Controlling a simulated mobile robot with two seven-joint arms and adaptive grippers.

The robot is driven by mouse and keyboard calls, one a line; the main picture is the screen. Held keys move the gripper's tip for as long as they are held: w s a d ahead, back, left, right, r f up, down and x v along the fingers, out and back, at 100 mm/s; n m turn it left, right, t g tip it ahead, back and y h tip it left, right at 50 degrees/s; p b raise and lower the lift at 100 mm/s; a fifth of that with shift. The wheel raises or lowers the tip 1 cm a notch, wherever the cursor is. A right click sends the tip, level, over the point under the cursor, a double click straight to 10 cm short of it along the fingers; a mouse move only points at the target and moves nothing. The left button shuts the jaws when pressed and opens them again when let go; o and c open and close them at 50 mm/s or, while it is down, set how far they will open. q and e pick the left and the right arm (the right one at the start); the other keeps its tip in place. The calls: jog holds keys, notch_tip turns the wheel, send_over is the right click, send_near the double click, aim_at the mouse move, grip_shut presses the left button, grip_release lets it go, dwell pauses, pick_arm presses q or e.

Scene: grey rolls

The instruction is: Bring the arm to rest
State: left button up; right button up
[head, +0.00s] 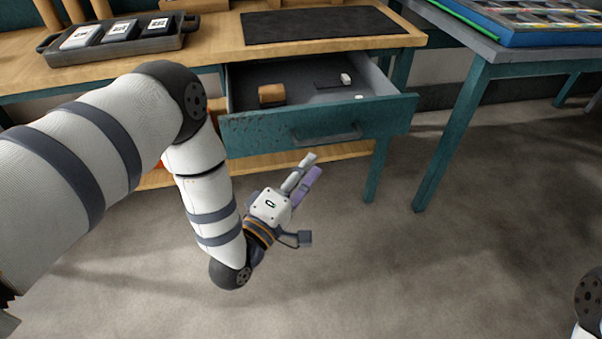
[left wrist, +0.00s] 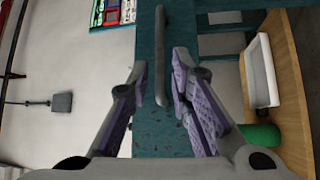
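My left gripper (head: 308,201) hangs over the grey floor in front of the open teal drawer (head: 250,133). It is open, with its fingers spread and nothing between them in the head view. In the left wrist view the open left gripper (left wrist: 160,78) faces the teal drawer front (left wrist: 153,130). The drawer's dark handle (left wrist: 161,55) appears between the fingertips there. In the head view the handle (head: 328,134) looks apart from the fingers. My right gripper is out of view; only a bit of my right arm shows at the lower right edge.
The drawer holds a brown block (head: 271,94) and small white pieces (head: 345,79). Above it is a wooden bench (head: 222,40) with a black mat (head: 320,24) and a dark tray (head: 160,44). A second teal table (head: 490,52) stands right. Floor is clear below.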

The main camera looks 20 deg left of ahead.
pick_arm(q)
jog(key=v, duration=0.3)
jog(key=s+f+m+g+p, duration=0.5)
jog(key=s+f+m+g, duration=0.2)
jog(key=s+f+g, duration=0.45)
jog(key=s+a+r+m+g+y+p, duration=0.1)
jog(key=s+m+g, duration=0.1)
jog(key=s, duration=0.8)
jog(key=s+a+r+m+g+y+p, duration=0.1)
jog(key=s+g, duration=0.4)
jog(key=s, duration=0.5)
jog(key=s+a+r+m+g+y+p, duration=0.1)
jog(key=s+a+r+m+g, duration=0.1)
jog(key=s, duration=0.8)
jog(key=shift+s+a+m+g+y, duration=0.25)
jog(key=shift+a+m+g+y, duration=0.15)
jog(key=shift+a+m+g, duration=0.4)
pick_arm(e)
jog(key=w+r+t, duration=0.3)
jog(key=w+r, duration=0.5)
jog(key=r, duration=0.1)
